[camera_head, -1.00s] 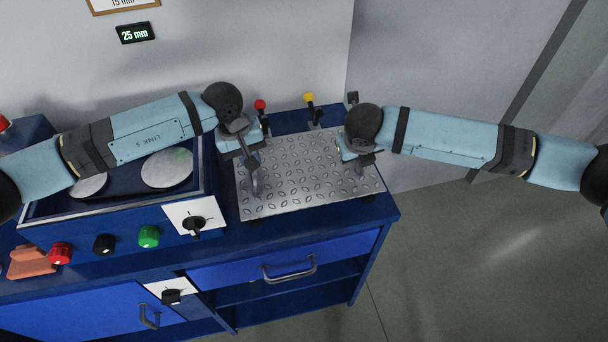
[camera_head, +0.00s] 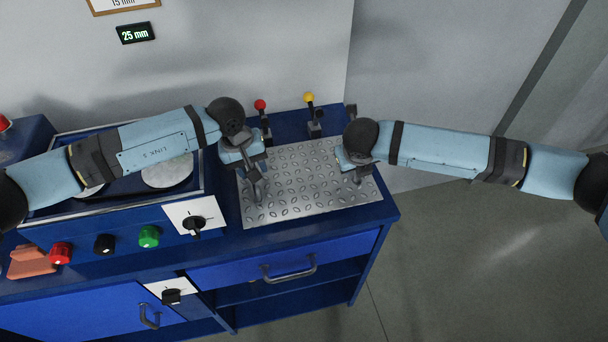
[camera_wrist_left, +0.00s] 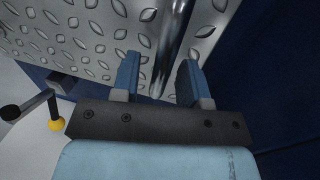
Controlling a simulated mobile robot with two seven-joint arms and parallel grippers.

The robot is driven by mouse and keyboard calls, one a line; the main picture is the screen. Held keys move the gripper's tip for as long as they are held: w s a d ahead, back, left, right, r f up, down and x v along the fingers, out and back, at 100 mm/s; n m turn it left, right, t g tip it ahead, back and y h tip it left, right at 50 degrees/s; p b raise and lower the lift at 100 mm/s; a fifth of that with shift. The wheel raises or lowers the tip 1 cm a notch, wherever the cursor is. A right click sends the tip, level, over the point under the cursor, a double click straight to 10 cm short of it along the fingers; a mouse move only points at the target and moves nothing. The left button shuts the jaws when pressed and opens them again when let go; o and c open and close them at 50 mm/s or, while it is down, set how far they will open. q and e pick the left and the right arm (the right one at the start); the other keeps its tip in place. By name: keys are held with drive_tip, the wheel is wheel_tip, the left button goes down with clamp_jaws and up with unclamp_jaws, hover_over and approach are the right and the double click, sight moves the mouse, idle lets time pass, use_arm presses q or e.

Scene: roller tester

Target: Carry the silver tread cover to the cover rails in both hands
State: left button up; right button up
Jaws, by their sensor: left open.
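The silver tread cover (camera_head: 300,190) is a diamond-plate sheet. It lies flat at the right end of the blue bench, on it or very close above it; its supports are hidden. My left gripper (camera_head: 256,182) is at the cover's left handle. In the left wrist view its fingers (camera_wrist_left: 158,80) stand apart, with the handle bar (camera_wrist_left: 175,40) between or just beyond them. My right gripper (camera_head: 360,170) is at the cover's right handle; its fingers are too small to read. I cannot make out the cover rails; the cover may hide them.
A red-knobbed lever (camera_head: 260,105) and a yellow-knobbed lever (camera_head: 309,98) stand behind the cover. A framed recess with round discs (camera_head: 168,172) lies to its left. A rotary switch (camera_head: 194,223) and coloured knobs (camera_head: 149,237) are on the front. Open floor (camera_head: 450,260) is at right.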

use_arm(q)
drive_tip(key=shift+r, duration=0.1)
use_arm(e)
drive_tip(key=shift+s+a+r, duration=0.1)
drive_tip(key=shift+s+r, duration=0.1)
drive_tip(key=shift+r, duration=0.35)
use_arm(q)
wheel_tip(320, 180, up, 12)
drive_tip(key=a, duration=0.2)
drive_tip(key=shift+s+f, duration=0.2)
use_arm(e)
drive_tip(key=v, duration=1)
drive_tip(key=shift+s+r, duration=0.2)
drive_tip(key=shift+r, duration=0.15)
use_arm(q)
drive_tip(key=shift+a+r, duration=0.1)
wheel_tip(320, 180, up, 7)
drive_tip(key=p, duration=0.1)
use_arm(e)
drive_tip(key=shift+r, duration=0.7)
